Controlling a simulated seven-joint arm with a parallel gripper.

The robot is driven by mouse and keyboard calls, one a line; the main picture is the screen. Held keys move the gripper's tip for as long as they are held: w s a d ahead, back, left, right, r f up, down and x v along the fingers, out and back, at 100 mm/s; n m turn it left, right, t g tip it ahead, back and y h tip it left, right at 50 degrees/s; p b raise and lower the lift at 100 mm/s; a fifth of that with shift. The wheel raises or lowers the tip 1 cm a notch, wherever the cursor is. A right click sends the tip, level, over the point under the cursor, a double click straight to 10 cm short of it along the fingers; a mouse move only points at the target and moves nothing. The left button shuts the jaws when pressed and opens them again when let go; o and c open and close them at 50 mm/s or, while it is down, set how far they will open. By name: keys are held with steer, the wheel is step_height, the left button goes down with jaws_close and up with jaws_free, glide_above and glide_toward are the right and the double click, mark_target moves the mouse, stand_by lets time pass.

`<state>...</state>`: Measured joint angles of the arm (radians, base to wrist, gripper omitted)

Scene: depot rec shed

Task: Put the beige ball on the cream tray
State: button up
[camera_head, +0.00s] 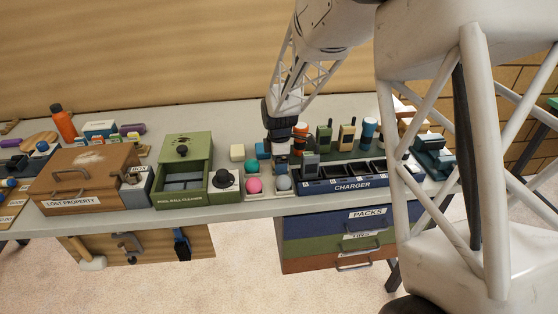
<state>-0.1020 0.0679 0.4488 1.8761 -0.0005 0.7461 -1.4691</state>
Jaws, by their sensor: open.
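My gripper (281,157) points down over the table, just behind the charger's left end. Its fingers are small and dark here, and I see nothing held in them. A pink ball (254,185) sits on a small cream tray (255,195) in front and to the left. A grey ball (284,183) sits right of it, on what looks like another pale holder.
A dark blue charger (350,185) and upright radios and bottles crowd the right. Teal and blue items (262,151) stand close to my gripper. A lost property box (85,180) is far left.

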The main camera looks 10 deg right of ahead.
steer(key=shift+r, duration=0.15)
step_height(320, 180, up, 13)
stand_by(0.8)
stand_by(0.4)
steer(key=s+d+r+m, duration=0.2)
steer(key=s+r+m, duration=0.1)
steer(key=s, duration=0.4)
steer(key=s+d+r+m+t, duration=0.1)
steer(key=s+r+m, duration=0.2)
steer(key=s, duration=0.3)
steer(key=s+d+r+m, duration=0.2)
steer(key=s+r+m, duration=0.1)
steer(key=s, duration=0.4)
steer(key=s+d+f+m+t, duration=0.1)
steer(key=s+m, duration=0.8)
steer(key=s, duration=1)
steer(key=shift+s+d+f+t, duration=0.2)
steer(key=shift+s+d+t, duration=0.1)
steer(key=shift+d, duration=0.45)
steer(key=shift+w, duration=0.1)
steer(key=shift+c, duration=0.5)
